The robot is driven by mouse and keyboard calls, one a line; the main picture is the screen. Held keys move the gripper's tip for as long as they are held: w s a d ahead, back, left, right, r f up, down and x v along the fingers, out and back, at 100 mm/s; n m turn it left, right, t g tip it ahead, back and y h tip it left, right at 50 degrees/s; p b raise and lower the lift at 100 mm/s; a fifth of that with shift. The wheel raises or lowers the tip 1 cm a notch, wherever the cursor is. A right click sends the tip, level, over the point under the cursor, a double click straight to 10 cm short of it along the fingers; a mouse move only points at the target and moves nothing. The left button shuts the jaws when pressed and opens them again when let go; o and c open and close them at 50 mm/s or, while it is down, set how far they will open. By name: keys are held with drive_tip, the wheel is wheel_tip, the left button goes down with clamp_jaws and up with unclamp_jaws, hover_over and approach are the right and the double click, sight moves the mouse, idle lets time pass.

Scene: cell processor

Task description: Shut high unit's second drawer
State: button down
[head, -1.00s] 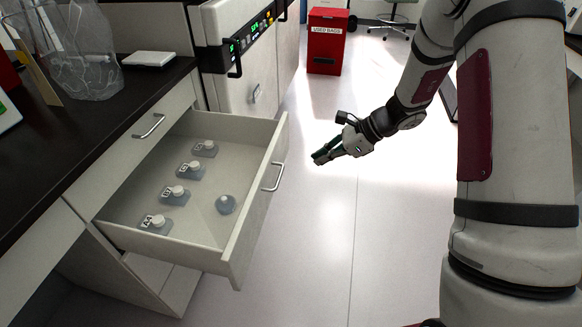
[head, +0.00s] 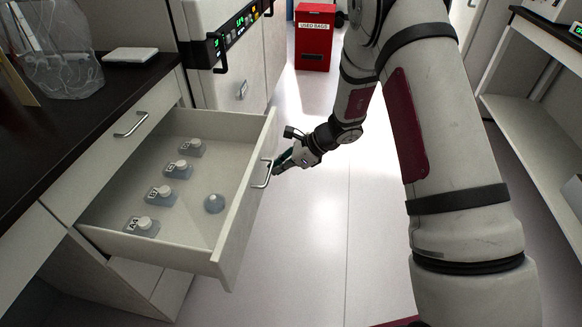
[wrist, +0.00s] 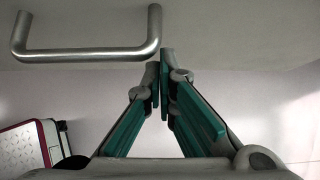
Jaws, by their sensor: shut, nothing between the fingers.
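The open drawer (head: 240,215) is pulled far out of the dark-topped unit in the head view, with a bar handle (head: 262,174) on its front. My gripper (head: 279,167) is shut and empty, close to the outer face of the drawer front beside the handle. In the wrist view the handle (wrist: 88,52) is at the upper left, and my shut fingertips (wrist: 161,60) are just to the right of its end. Whether they touch the drawer front is unclear.
Another closed drawer with a handle (head: 131,124) is to the left. The dark worktop (head: 60,150) holds a clear bag. A red used-bags bin (head: 314,40) stands at the back. Shelving (head: 540,130) is at the right; the floor between is clear.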

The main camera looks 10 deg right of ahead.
drive_tip(key=shift+w+a, duration=0.15)
drive_tip(key=shift+a, duration=0.3)
drive_tip(key=shift+a, duration=0.1)
